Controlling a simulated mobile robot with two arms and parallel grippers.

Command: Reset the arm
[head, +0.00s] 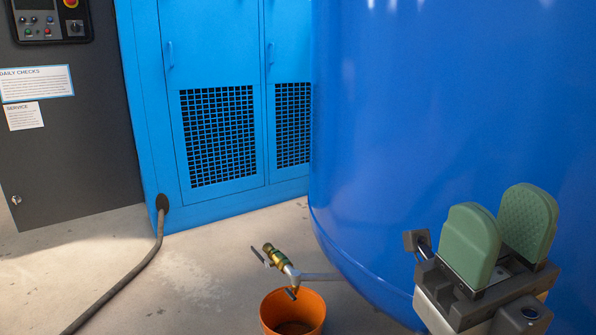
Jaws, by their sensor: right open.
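My right gripper (499,237) is at the lower right, in front of the blue tank (440,120). Its two green finger pads point up and stand apart, with nothing between them. My left gripper is not in view. A brass drain valve (274,255) with a lever sits on a thin pipe at the foot of the tank. Its outlet points down over an orange bucket (307,301) on the floor. The right gripper is well to the right of the valve and bucket and apart from both.
A light blue cabinet (150,120) with black grilles stands behind. A dark panel (70,150) with controls and two notices is at the left. A black hose (125,275) runs from the cabinet's base across the concrete floor (200,290). The floor left of the bucket is clear.

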